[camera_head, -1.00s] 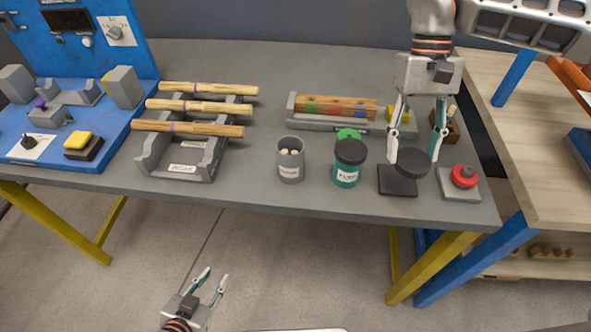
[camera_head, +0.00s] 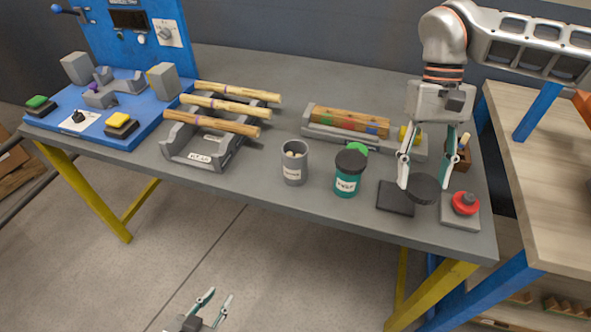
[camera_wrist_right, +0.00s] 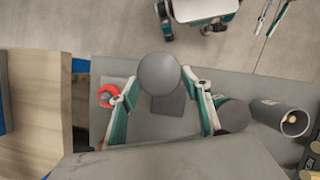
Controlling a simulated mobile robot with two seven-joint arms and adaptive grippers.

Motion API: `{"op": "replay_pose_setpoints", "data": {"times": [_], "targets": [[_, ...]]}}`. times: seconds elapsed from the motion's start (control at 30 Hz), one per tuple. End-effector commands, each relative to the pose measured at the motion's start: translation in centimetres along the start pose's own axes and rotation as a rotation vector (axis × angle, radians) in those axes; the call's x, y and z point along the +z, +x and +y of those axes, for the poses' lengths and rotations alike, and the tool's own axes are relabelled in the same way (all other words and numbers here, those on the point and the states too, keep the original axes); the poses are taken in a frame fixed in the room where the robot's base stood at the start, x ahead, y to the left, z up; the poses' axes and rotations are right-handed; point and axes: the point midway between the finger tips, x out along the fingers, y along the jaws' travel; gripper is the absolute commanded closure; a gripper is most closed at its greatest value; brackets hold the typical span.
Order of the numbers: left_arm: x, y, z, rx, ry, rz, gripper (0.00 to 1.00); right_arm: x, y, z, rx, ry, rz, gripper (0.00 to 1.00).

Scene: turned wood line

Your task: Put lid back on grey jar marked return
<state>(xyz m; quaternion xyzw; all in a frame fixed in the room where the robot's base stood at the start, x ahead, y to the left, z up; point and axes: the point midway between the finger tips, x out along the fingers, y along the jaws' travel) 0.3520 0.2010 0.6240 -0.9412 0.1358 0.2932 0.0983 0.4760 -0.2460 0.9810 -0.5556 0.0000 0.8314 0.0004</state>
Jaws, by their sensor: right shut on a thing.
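The grey jar (camera_head: 294,168) stands upright and open on the bench, with pale pieces inside. Its white label is too small to read. My right gripper (camera_head: 423,181) is shut on a dark round lid (camera_head: 424,190) and holds it above the bench, right of the grey jar, near a black square pad (camera_head: 393,200). In the right wrist view the lid (camera_wrist_right: 159,73) sits between the fingertips, partly over the pad (camera_wrist_right: 168,103), and the grey jar (camera_wrist_right: 278,117) is at right. My left gripper (camera_head: 212,306) is open and empty, low in front of the bench.
A teal jar (camera_head: 346,186) with a black lid stands between the grey jar and the pad. A red button (camera_head: 466,203) is right of the held lid. A green round piece (camera_head: 359,148) and a wooden block in a grey tray (camera_head: 314,132) lie behind. A rack (camera_head: 187,147) holds wooden sticks.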

Motion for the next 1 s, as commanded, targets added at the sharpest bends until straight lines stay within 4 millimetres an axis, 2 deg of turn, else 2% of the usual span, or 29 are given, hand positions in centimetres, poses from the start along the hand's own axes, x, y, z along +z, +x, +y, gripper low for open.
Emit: {"op": "replay_pose_setpoints", "data": {"times": [0.17, 0.3, 0.37, 0.47, 0.6, 0.7, 0.8, 0.9, 1.0], "targets": [[-0.1, 0.1, -0.1, -0.001, 0.002, 0.002, 0.72, 0.0, 0.0, 0.0, 0.000, 0.000, 0.000, 0.59], [-0.8, 0.2, -0.3, -0.001, 0.006, 0.016, 0.40, -0.2, -0.2, -0.4, -0.006, 0.014, 0.000, 0.59], [-2.0, 0.5, -0.4, 0.001, 0.006, 0.040, 0.40, -0.7, -0.6, -1.0, -0.018, 0.042, 0.001, 0.59], [-5.7, 1.1, -0.4, 0.014, 0.003, 0.114, 0.40, -2.0, -1.9, -3.0, -0.057, 0.131, 0.000, 0.59], [-14.0, 1.9, 0.1, 0.064, -0.006, 0.280, 0.40, -4.8, -4.5, -8.1, -0.156, 0.364, -0.003, 0.59], [-19.2, 1.9, 0.8, 0.117, -0.011, 0.387, 0.40, -6.5, -6.1, -11.8, -0.232, 0.540, -0.004, 0.59], [-23.4, 1.5, 1.6, 0.174, -0.010, 0.470, 0.40, -7.8, -7.2, -15.1, -0.298, 0.703, -0.006, 0.59], [-26.6, 0.9, 2.4, 0.230, -0.008, 0.534, 0.40, -8.7, -8.1, -17.8, -0.356, 0.844, -0.004, 0.59], [-28.9, 0.4, 3.1, 0.278, -0.003, 0.578, 0.40, -9.4, -8.7, -20.0, -0.402, 0.960, -0.003, 0.59]]}}
